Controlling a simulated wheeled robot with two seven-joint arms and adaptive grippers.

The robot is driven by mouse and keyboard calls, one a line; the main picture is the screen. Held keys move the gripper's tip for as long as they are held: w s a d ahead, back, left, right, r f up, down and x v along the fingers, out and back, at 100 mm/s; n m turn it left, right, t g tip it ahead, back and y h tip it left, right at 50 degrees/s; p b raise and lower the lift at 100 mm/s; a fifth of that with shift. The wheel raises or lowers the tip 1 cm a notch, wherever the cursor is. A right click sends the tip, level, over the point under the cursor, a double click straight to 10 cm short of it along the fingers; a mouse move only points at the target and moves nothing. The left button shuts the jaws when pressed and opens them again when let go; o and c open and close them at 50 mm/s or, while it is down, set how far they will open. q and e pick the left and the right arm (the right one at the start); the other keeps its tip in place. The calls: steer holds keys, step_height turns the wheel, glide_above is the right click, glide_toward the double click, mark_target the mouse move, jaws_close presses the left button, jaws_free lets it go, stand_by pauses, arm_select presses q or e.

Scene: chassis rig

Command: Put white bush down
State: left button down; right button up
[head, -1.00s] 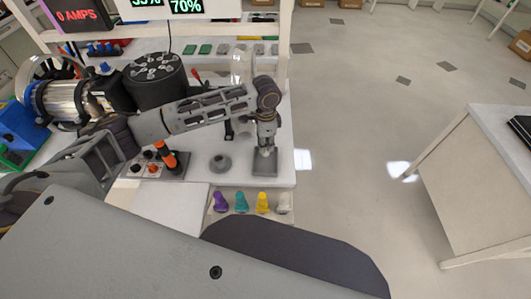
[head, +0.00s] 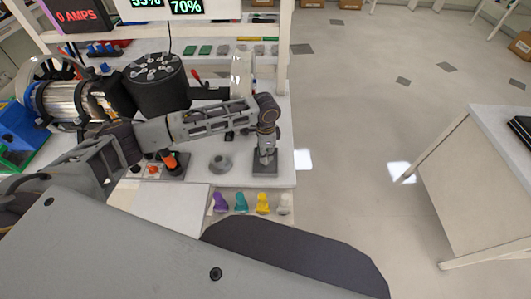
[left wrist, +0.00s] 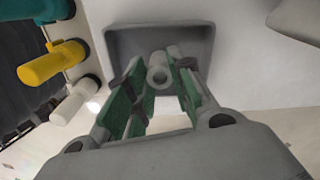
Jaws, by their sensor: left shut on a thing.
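My left gripper (head: 265,163) is low over a small dark grey square tray (head: 271,171) at the right front of the white bench. In the left wrist view its green-padded fingers (left wrist: 155,100) are shut on a pale, hollow bush (left wrist: 158,73), which I take as the white bush. The bush lies over the tray (left wrist: 120,40); whether it touches the floor of the tray is unclear. Another whitish piece (head: 284,204) stands in the front row and shows in the left wrist view (left wrist: 75,104). My right gripper is not in view.
Purple (head: 221,202), teal (head: 241,203) and yellow (head: 262,203) pieces stand along the bench front. A grey flanged part (head: 220,164) sits left of the tray. A button box with an orange knob (head: 169,160) and a motor rig (head: 75,98) lie further left.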

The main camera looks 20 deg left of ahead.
arm_select(q)
steer(key=shift+f, duration=0.1)
stand_by(0.3)
steer(key=c, duration=1.3)
jaws_free()
steer(key=shift+o, duration=0.2)
step_height(320, 180, up, 12)
